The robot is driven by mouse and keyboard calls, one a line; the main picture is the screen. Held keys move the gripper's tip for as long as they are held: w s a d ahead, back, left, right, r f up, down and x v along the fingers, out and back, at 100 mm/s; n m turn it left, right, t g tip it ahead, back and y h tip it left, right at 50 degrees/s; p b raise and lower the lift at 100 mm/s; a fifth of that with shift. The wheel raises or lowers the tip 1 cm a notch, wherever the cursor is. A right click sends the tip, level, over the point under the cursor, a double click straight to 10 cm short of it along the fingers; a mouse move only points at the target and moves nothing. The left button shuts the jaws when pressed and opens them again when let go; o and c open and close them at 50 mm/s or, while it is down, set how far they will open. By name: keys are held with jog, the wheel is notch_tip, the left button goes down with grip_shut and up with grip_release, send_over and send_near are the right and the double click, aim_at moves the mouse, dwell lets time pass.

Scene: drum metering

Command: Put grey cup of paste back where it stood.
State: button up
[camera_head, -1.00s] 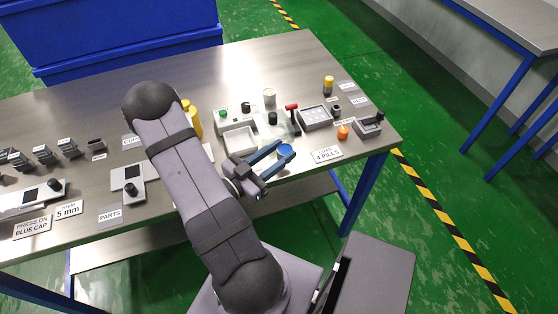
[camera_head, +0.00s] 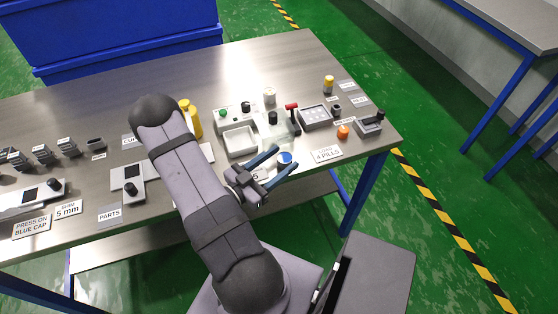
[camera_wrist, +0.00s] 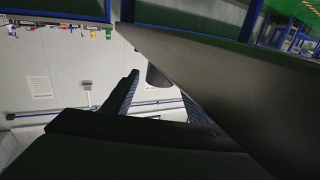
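A small round cup with a blue top and a pale side (camera_head: 284,158) stands near the table's front edge in the head view; it looks like the grey cup of paste. My gripper (camera_head: 285,156) is open, its two blue fingers spread to either side of the cup with visible gaps. In the wrist view, a dark grey cylinder (camera_wrist: 158,76), seemingly this cup, shows beyond the dark fingers. Its contents are hidden there. I cannot tell whether the fingers touch it.
A white tray device (camera_head: 240,141) lies behind my gripper, with a red-handled device (camera_head: 292,118) to its right. A pill-count sign (camera_head: 326,154) stands right of the cup. A yellow bottle (camera_head: 191,118) is near my arm.

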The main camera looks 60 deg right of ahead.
jog(key=shift+r, duration=0.1)
jog(key=shift+r, duration=0.15)
jog(key=shift+w+a, duration=0.1)
jog(key=shift+a, duration=0.1)
jog(key=b+v, duration=0.2)
jog(key=v, duration=0.9)
jog(key=shift+a, duration=0.3)
jog(key=shift+w, duration=0.1)
